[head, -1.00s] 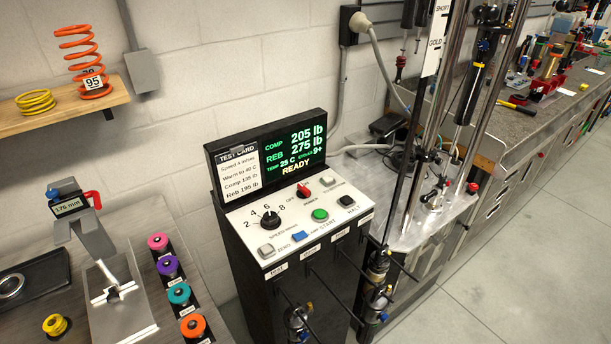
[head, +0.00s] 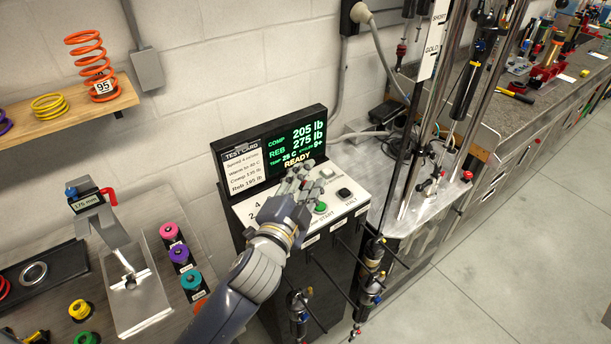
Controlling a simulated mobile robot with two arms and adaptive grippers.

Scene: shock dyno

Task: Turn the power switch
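The control console (head: 352,190) stands against the wall, with its white sloped panel facing up. My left gripper (head: 303,180) is over the middle of this panel, with its fingers pointing toward the lit display (head: 292,146). The red power switch is hidden behind the fingers, as are most of the speed dial and the nearby buttons. Whether the fingers touch the switch, and how far apart they are, I cannot tell. The green start button (head: 320,207) shows just right of the gripper, and the dark halt button (head: 344,193) is farther right. My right gripper is not in view.
The display reads READY, beside a white test card (head: 244,172). A steel dyno stand with tall posts (head: 408,130) rises close on the right. A spring tester (head: 122,262) and coloured spools (head: 181,254) stand on the left bench. Open floor (head: 520,230) lies at right.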

